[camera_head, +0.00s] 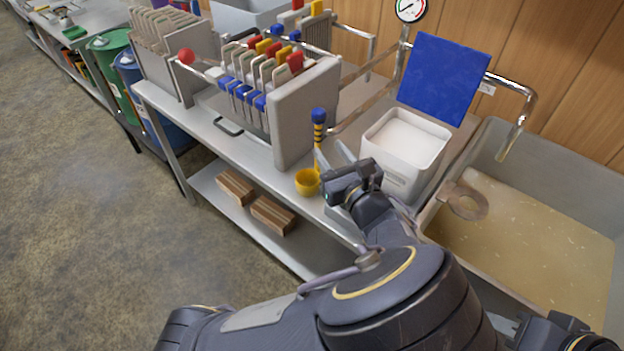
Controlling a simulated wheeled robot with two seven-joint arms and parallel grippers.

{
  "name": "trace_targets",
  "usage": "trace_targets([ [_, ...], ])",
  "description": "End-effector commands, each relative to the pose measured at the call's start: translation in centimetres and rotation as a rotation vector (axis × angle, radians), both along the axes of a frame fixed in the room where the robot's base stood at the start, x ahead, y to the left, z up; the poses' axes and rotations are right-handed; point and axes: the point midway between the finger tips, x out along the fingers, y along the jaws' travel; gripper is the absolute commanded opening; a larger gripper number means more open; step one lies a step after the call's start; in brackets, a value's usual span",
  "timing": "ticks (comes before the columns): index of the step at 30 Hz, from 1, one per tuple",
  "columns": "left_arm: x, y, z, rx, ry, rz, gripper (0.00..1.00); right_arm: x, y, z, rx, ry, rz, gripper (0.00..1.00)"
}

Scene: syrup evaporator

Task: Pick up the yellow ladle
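The yellow ladle (307,182) is upright at the front edge of the metal table, its bowl low and its yellow handle with dark bands and a blue top rising beside the filter press. My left gripper (331,155) is just right of the handle, with its two grey fingers apart and pointing away from me. One finger is very close to the handle; I cannot tell whether it touches. Nothing shows held between the fingers. My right gripper (522,330) is only partly in view at the bottom right, and its fingers are not clear.
The filter press (305,112) stands left of the ladle. A white container (405,150) with a blue panel (443,78) behind it is close on the right. A basin (525,245) of amber liquid lies further right. Brown blocks (272,214) lie on the lower shelf.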

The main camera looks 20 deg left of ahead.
Motion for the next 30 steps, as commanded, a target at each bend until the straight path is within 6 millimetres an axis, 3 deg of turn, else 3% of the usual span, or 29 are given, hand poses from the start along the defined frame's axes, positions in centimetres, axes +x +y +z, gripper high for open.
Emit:
trace_targets([
  [4, 0.9, -0.1, 0.3, 0.038, -0.01, -0.021, 0.36, 0.0, 0.0, -0.3, 0.0, 0.0, 0.0, 0.33],
  [19, 5.3, 4.6, -0.4, 0.032, -0.008, -0.018, 0.36, 0.0, 0.0, -1.2, 0.0, 0.0, 0.0, 0.33],
  [28, 5.7, 4.9, -0.3, 0.032, -0.007, -0.02, 0.36, 0.0, 0.0, -1.2, 0.0, 0.0, 0.0, 0.33],
  [30, 5.7, 4.9, -0.3, 0.032, -0.007, -0.02, 0.28, 0.0, 0.0, -1.2, 0.0, 0.0, 0.0, 0.33],
])
